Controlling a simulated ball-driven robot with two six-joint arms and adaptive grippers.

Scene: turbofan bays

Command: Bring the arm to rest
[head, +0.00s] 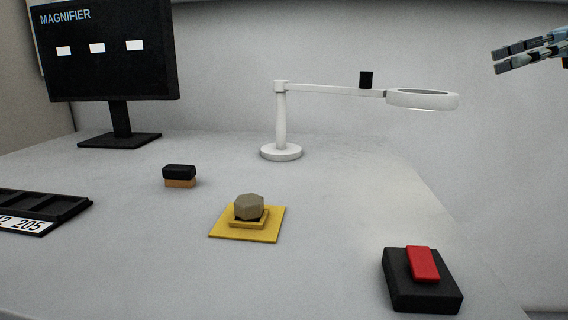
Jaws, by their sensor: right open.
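My right gripper (505,60) shows at the upper right edge of the head view. Its fingers point left and are apart, with nothing between them. It is raised, to the right of the magnifier lamp's ring head (422,99) and apart from it. Most of its arm is outside the picture. My left gripper is not in view.
The white table (330,215) holds a monitor (105,50), a black tray (62,206) at left, a black-and-tan block (179,176), a yellow base (245,235) with a grey hexagonal piece (249,207), and a black box (423,295) with a red block (422,263) on top.

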